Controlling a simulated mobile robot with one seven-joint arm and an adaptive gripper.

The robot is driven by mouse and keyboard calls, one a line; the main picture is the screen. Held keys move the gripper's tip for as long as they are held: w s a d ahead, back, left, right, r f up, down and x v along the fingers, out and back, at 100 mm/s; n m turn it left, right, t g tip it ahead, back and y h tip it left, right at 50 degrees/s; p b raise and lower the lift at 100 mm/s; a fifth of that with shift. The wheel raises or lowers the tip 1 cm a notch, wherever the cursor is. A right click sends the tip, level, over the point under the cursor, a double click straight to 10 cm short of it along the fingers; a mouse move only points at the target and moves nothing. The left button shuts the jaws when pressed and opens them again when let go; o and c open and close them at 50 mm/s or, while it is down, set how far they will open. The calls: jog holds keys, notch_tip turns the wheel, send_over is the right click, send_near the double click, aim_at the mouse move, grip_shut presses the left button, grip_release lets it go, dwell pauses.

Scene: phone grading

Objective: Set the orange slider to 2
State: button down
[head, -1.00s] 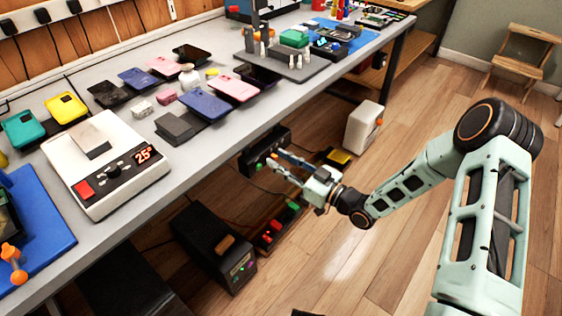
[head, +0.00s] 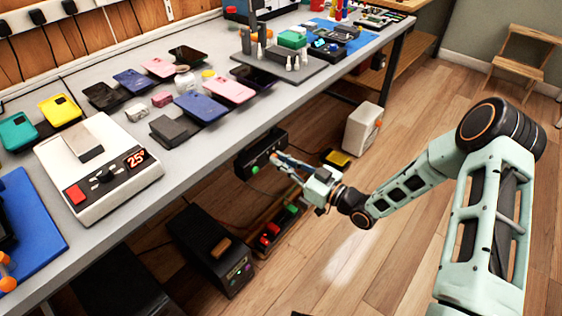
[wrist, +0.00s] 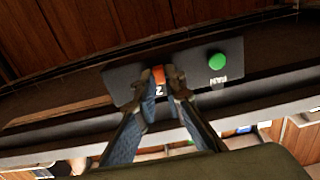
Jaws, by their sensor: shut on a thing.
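The orange slider (wrist: 158,76) sits on a dark control panel (wrist: 122,80) in the wrist view. A white numeral that looks like a 2 (wrist: 159,90) shows just below it, partly between my fingers. My gripper (wrist: 161,82) is shut on the slider, with one fingertip on each side. In the head view, my gripper (head: 276,160) reaches to a black box (head: 252,160) under the bench edge. The slider itself is too small to make out there.
A round green button (wrist: 217,61) labelled FAN is right of the slider on the panel. The bench (head: 185,178) overhangs the box. A dark unit (head: 205,240) and a tray with red and green parts (head: 275,232) stand below. Open floor lies to the right.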

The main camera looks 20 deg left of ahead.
jog(key=shift+w+d, duration=0.25)
jog(key=shift+w, duration=0.25)
jog(key=c, duration=2)
grip_release()
jog(key=shift+s, duration=0.1)
jog(key=v, duration=1.2)
